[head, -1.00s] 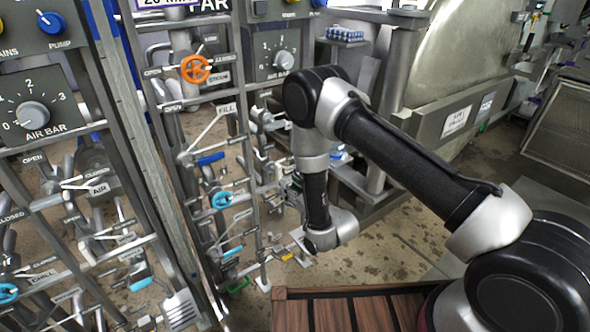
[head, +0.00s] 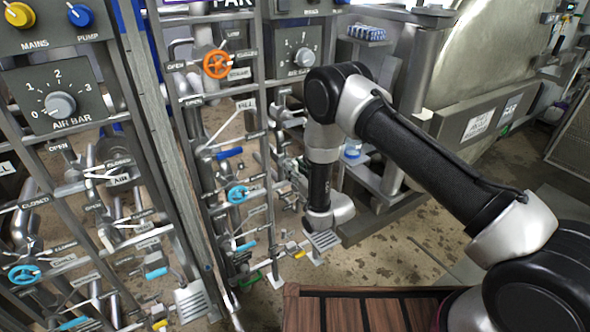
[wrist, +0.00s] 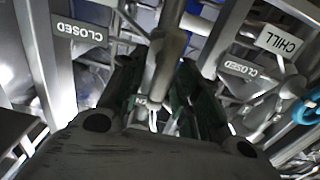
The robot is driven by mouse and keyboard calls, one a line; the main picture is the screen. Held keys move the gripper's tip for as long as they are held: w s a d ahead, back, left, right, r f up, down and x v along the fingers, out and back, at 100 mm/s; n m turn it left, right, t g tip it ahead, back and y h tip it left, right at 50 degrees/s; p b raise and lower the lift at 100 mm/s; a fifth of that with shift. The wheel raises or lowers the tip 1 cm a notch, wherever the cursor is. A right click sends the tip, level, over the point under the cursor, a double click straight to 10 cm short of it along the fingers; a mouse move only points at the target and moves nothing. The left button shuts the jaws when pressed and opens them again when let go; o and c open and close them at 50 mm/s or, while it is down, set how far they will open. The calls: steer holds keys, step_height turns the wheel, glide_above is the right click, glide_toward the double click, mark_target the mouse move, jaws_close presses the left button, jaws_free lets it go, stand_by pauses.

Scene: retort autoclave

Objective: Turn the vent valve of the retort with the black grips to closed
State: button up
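My gripper (wrist: 158,92) fills the lower middle of the wrist view, with its two dark fingers apart. A grey metal stem (wrist: 168,60) stands between the fingers; I cannot tell whether it touches either one. Upside-down CLOSED plates show at left (wrist: 79,30) and right (wrist: 240,68), with a CHILL plate (wrist: 280,40) beyond. I cannot make out a VENT plate or black grips, so I cannot tell which lever is the vent valve.
The rack carries an orange handwheel (head: 216,64), a light-blue handwheel (head: 238,194) and a yellow grip (head: 300,254). A light-blue wheel (wrist: 306,108) shows at the wrist view's right edge. Rack bars and pipes crowd my gripper. The stained floor (head: 390,250) is open at right.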

jaws_close()
steer(key=shift+m, duration=0.3)
steer(key=m, duration=0.3)
steer(key=shift+w+d+m, duration=0.15)
steer(key=shift+d+m, duration=0.05)
steer(key=shift+m, duration=0.1)
steer(key=m, duration=0.3)
steer(key=shift+w+d+f+m, duration=0.1)
steer(key=shift+f+m, duration=0.05)
steer(key=shift+m, duration=0.15)
steer(key=m, duration=0.5)
steer(key=shift+d+f, duration=0.15)
steer(key=shift+f, duration=0.1)
steer(key=m, duration=0.5)
steer(key=shift+w+f, duration=0.1)
steer(key=shift+f, duration=0.15)
